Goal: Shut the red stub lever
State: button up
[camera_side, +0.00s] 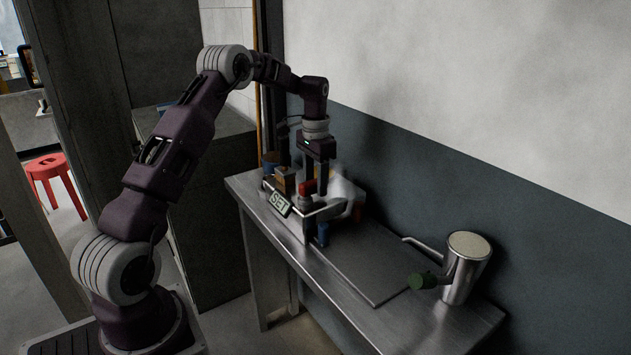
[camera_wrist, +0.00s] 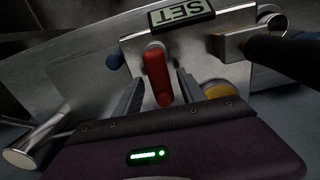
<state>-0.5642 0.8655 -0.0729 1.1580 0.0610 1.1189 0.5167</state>
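The red stub lever (camera_wrist: 157,75) projects from a metal unit with a green "SET" display (camera_wrist: 180,14), which also shows in the side view (camera_side: 280,203). In the wrist view the lever lies between the two fingers of my gripper (camera_wrist: 160,95), with a gap on each side. The fingers are apart and appear not to touch it. In the side view my gripper (camera_side: 315,190) points down over the unit, right by the red lever (camera_side: 307,187). Whether the lever is open or shut is hard to tell.
A blue knob (camera_wrist: 115,62), a yellow round part (camera_wrist: 217,88) and a dark handle (camera_wrist: 285,50) are near the lever.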

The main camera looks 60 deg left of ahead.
aim_at(316, 180)
notch_tip(316, 180, up, 7)
jog(key=shift+f, duration=0.15)
jog(key=shift+r, duration=0.2)
jog(key=shift+d+r, duration=0.2)
jog(key=s+d+r+t, duration=0.1)
jog(key=s+d+r, duration=0.5)
jog(key=d, duration=0.2)
jog(key=s+d+r+t, duration=0.2)
jog(key=s+d+r, duration=0.4)
jog(key=d+r, duration=0.15)
jog(key=s+d+f+t, duration=0.1)
jog(key=s+d+f, duration=0.1)
jog(key=s+d, duration=0.3)
jog(key=s+d+f+t, duration=0.1)
jog(key=s+d+f, duration=0.2)
jog(key=s, duration=1.1)
jog(key=shift+d+t, duration=0.3)
jog(key=shift+d, duration=0.8)
